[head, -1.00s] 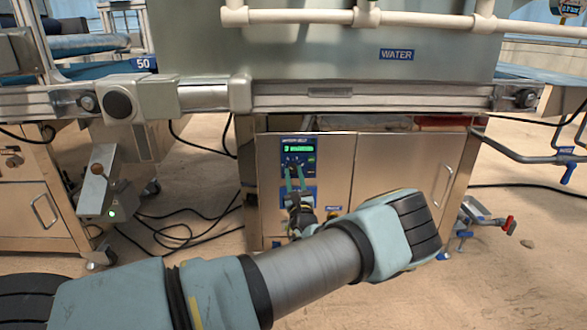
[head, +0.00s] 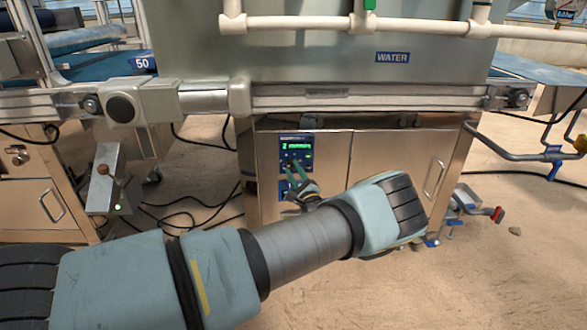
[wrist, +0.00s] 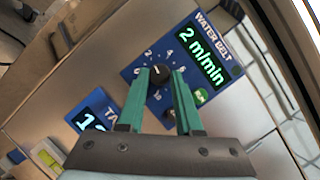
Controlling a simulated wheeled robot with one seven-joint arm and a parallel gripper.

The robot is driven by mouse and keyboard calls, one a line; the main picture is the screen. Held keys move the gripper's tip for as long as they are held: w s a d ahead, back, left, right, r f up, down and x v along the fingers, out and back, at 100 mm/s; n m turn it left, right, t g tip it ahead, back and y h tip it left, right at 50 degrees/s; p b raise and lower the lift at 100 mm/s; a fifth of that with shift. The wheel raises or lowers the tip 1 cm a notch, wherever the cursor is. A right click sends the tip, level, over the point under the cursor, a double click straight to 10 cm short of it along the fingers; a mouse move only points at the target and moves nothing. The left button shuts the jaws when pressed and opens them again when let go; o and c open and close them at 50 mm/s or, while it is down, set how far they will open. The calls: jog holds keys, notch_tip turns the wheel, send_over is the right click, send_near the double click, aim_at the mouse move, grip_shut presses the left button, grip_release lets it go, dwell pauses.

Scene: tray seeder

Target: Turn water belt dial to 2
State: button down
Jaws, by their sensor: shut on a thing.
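The blue water belt panel (wrist: 198,62) is on the cabinet front, and its green display (wrist: 203,54) reads "2 m/min" in the wrist view. Its black dial (wrist: 160,73) has a white mark and numbers around it. The panel also shows in the head view (head: 309,144), with the dial mostly hidden behind my fingers. My gripper (wrist: 160,76) has its two green fingers on either side of the dial and is shut on it. In the head view my gripper (head: 293,170) reaches the panel from below.
A green button (wrist: 201,97) sits on the panel beside the right finger. A second blue panel (wrist: 97,115) is at the lower left, partly hidden. The cabinet door handle (head: 434,179) is to the right.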

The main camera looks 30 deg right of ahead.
dwell(0.4)
jog(key=c, duration=0.6)
grip_release()
jog(key=p+v, duration=0.1)
jog(key=v, duration=1)
jog(key=shift+d, duration=0.1)
jog(key=shift+w, duration=0.1)
